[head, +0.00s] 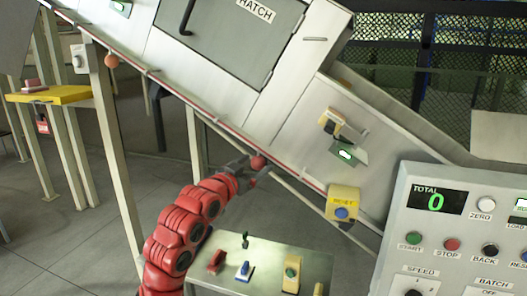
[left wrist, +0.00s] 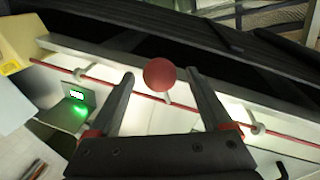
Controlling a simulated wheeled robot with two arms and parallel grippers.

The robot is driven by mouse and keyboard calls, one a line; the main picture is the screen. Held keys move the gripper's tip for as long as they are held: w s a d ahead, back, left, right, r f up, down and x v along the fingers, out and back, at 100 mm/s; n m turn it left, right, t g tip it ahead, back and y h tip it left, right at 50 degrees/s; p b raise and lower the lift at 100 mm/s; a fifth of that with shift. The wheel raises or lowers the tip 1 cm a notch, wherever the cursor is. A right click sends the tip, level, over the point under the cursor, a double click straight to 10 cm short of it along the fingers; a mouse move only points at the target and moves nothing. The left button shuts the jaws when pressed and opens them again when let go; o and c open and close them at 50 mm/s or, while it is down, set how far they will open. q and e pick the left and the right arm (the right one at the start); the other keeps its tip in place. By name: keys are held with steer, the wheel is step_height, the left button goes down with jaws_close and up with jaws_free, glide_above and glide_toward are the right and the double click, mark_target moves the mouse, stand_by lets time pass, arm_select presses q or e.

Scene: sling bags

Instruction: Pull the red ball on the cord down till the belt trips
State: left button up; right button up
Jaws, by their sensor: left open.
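A red ball (head: 258,161) hangs at the red cord (head: 222,127) that runs along the lower edge of the slanted machine. My left gripper (head: 251,169) is open at the ball. In the left wrist view the red ball (left wrist: 160,74) shows between the two fingertips of my left gripper (left wrist: 160,82), with a visible gap on each side. The red cord (left wrist: 110,83) passes behind it through small eyelets. A second, orange ball (head: 111,61) hangs farther up at the left. My right gripper is not in view.
A yellow box with a blue button (head: 342,204) is mounted right of the gripper. A small table (head: 227,283) with several switches stands below. A control panel (head: 450,235) reading 0 stands at the right. Metal legs (head: 196,142) stand at the left.

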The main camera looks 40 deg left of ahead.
mark_target(262, 159)
arm_select(q)
steer(key=w, duration=0.2)
steer(key=w+p, duration=0.1)
steer(key=w, duration=0.1)
steer(key=shift+a+r, duration=0.1)
steer(key=shift+a, duration=0.1)
steer(key=shift+w+a+p, duration=0.1)
steer(key=shift+w+p, duration=0.25)
steer(key=shift+w, duration=0.2)
jaws_close()
